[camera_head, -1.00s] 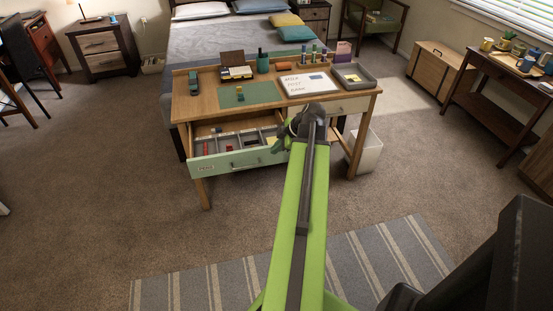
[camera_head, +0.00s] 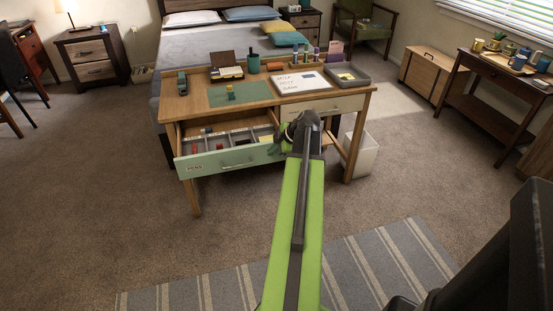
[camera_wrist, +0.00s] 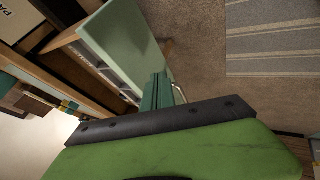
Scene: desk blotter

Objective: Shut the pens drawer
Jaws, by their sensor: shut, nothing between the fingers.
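The pens drawer (camera_head: 225,162) stands pulled out at the left of the desk, with a pale green front, a label and a bar handle (camera_head: 238,164). Its divided inside shows red and dark small items. My gripper (camera_head: 284,140) is at the right end of the drawer front, partly hidden by my wrist. In the wrist view, its shut, empty fingers (camera_wrist: 157,90) are close to the green drawer front (camera_wrist: 122,52). I cannot tell whether they touch it.
The desk (camera_head: 180,103) bears a green mat (camera_head: 240,93), a whiteboard (camera_head: 303,82), a grey tray (camera_head: 348,77) and a pen cup (camera_head: 253,63). A second, shut drawer (camera_head: 325,108) is on the right. A pale bin (camera_head: 361,155) stands beside the desk.

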